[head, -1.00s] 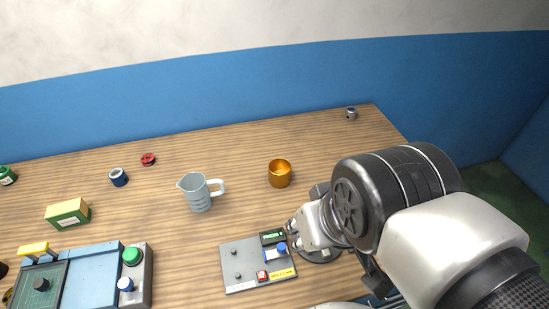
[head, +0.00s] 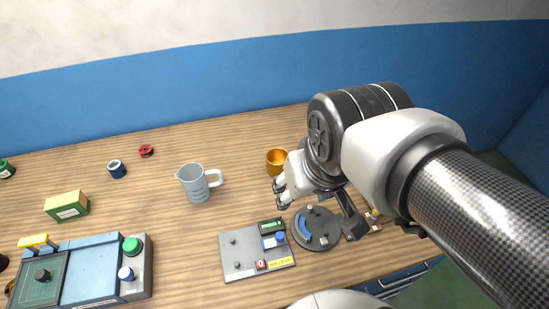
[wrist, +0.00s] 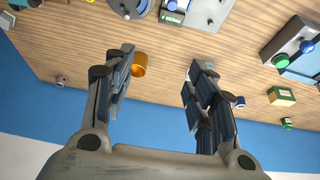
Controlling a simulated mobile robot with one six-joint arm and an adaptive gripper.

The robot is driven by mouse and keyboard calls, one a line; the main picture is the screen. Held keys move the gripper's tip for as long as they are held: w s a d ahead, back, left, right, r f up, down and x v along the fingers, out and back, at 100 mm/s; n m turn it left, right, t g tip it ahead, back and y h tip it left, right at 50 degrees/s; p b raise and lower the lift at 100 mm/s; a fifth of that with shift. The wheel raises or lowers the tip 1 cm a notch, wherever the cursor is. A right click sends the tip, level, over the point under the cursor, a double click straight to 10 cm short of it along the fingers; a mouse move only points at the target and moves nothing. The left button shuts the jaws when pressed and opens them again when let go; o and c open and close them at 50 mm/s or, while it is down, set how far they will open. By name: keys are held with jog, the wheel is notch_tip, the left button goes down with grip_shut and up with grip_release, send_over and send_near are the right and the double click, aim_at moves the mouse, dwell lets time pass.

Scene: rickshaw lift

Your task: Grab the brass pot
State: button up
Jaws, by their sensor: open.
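The brass pot (head: 276,162) stands upright on the wooden table, right of the clear measuring jug (head: 195,183). My gripper (head: 279,190) is above the table, just in front of the pot in the head view, and part of my arm covers the pot's right edge. In the wrist view my gripper (wrist: 160,60) is open and empty. There the pot (wrist: 140,64) shows right beside the left finger, partly hidden by it. I cannot tell how far above the pot the fingers are.
A grey board (head: 240,262) with small parts and a round dark disc (head: 316,228) lie in front of the pot. A blue panel box (head: 92,268) and a green-yellow box (head: 67,206) are at left. The table behind the jug is mostly clear.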

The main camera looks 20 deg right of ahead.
jog(key=o, duration=0.4)
jog(key=w+d+f+m, duration=0.1)
jog(key=w+d+f, duration=0.1)
jog(key=w, duration=1)
jog(key=shift+w+f, duration=0.25)
jog(key=shift+f, duration=0.1)
jog(key=o, duration=0.4)
jog(key=w+d+f, duration=0.2)
jog(key=w+f, duration=0.4)
jog(key=w, duration=0.4)
jog(key=shift+f+m+h+p, duration=0.3)
jog(key=shift+f, duration=0.1)
jog(key=b, duration=0.3)
send_near(277, 163)
jog(key=shift+s+a+f, duration=0.1)
jog(key=shift+s+f, duration=0.25)
jog(key=shift+s, duration=0.05)
jog(key=b+x, duration=0.2)
jog(key=x, duration=0.3)
jog(key=shift+s+a, duration=0.1)
jog(key=shift+s, duration=0.05)
jog(key=shift+f, duration=0.35)
